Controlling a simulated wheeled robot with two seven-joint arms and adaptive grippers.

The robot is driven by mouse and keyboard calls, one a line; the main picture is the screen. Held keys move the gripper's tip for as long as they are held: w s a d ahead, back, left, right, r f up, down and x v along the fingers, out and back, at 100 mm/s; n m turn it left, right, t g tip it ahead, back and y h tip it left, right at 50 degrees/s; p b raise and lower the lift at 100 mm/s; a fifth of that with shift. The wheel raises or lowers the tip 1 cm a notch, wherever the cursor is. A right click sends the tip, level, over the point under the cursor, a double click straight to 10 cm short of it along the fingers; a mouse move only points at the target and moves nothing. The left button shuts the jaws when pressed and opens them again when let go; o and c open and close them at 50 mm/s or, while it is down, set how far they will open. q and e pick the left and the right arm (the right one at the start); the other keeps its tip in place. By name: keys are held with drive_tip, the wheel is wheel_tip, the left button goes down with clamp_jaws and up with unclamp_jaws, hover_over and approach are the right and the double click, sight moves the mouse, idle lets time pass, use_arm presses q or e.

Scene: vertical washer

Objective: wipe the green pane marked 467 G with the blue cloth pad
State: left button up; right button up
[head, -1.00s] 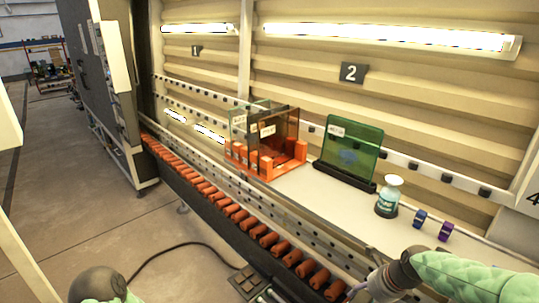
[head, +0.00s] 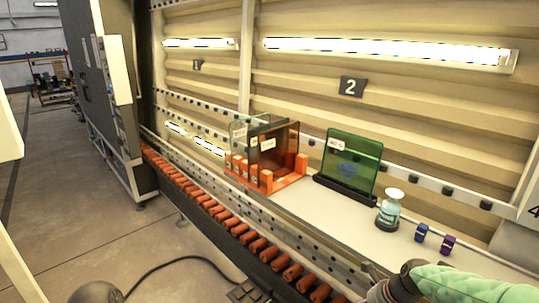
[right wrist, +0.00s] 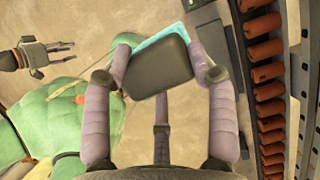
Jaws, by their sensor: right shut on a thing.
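The green pane (head: 366,160) stands upright in a dark base on the white ledge. It has a small white label, too small to read surely, and a bluish smudge in its middle. In the right wrist view my right gripper (right wrist: 161,72) is shut on the blue cloth pad (right wrist: 158,66), a dark block with light blue cloth on its far side. In the head view this gripper is at the bottom right edge, mostly cut off, and the pad is hidden. My left gripper (right wrist: 60,55) shows at the upper left of the right wrist view, empty with fingers apart.
An orange rack (head: 268,185) with clear and brown panes stands left of the green pane. Orange rollers (head: 222,214) run along the front.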

drive_tip(key=a+f+n+g+y, duration=0.1)
drive_tip(key=a+f+n+g, duration=0.3)
drive_tip(key=n, duration=0.9)
wheel_tip(320, 180, down, 2)
drive_tip(key=shift+w+a+f+g, duration=0.15)
drive_tip(key=shift+w+a+g, duration=0.2)
drive_tip(key=shift+a, duration=0.45)
drive_tip(key=a+f+n+h, duration=0.1)
drive_tip(key=n, duration=0.2)
drive_tip(key=a+f+n+g+h, duration=0.1)
drive_tip(key=f+n, duration=0.1)
drive_tip(key=n, duration=0.2)
drive_tip(key=a+f+n+g+h, duration=0.1)
drive_tip(key=a+n, duration=0.1)
drive_tip(key=n, duration=0.2)
drive_tip(key=shift+s+f+g, duration=0.15)
drive_tip(key=shift+f+g, duration=0.1)
drive_tip(key=shift+f, duration=0.05)
drive_tip(key=n, duration=0.1)
drive_tip(key=f+n+h, duration=0.1)
drive_tip(key=shift+s+a+n, duration=0.1)
drive_tip(key=shift+a+n, duration=0.2)
drive_tip(key=shift+a, duration=0.05)
